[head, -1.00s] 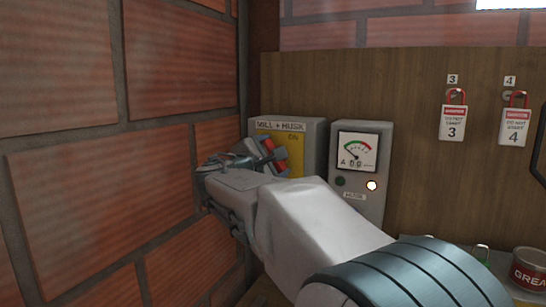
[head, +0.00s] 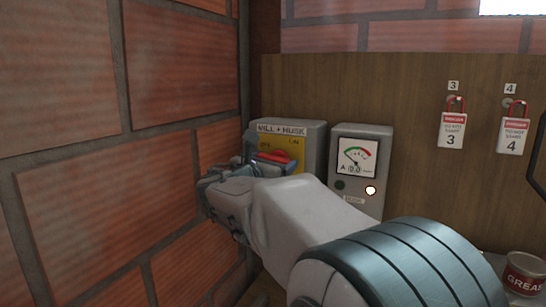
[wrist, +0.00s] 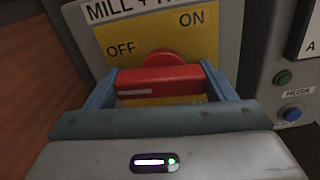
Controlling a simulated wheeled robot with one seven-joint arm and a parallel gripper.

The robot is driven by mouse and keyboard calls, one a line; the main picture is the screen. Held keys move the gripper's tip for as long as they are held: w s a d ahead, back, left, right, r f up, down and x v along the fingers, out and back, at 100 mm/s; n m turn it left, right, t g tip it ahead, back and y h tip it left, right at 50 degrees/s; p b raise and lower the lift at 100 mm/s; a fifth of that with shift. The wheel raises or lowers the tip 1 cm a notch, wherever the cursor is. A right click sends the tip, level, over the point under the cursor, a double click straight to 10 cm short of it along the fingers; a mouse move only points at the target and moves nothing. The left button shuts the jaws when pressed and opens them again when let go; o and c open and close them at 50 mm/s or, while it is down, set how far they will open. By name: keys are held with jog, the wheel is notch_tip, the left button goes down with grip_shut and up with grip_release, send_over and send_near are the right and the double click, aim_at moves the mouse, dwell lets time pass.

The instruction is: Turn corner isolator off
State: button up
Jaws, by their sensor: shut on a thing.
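The corner isolator (head: 313,150) is a grey box labelled MILL + HUSK in the corner by the brick wall. Its yellow plate (wrist: 190,50) reads OFF at upper left and ON at upper right. Its red handle (wrist: 165,80) lies about level across the plate, below a round red hub. My gripper (head: 268,160) is shut on the handle, one blue-grey finger at each end of it, as the wrist view (wrist: 162,88) shows. In the head view my gripper hides the lower part of the isolator.
A grey meter box (head: 361,150) labelled HUSK stands just right of the isolator, with a lit lamp (head: 371,190). Brick wall (head: 90,200) is close on the left. Danger tags (head: 453,131) hang at right. A grease tin (head: 524,273) stands at lower right.

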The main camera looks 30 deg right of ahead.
jog(key=shift+n, duration=0.5)
jog(key=shift+p, duration=0.3)
jog(key=o, duration=1)
jog(key=b+v, duration=0.2)
jog(key=v, duration=1.2)
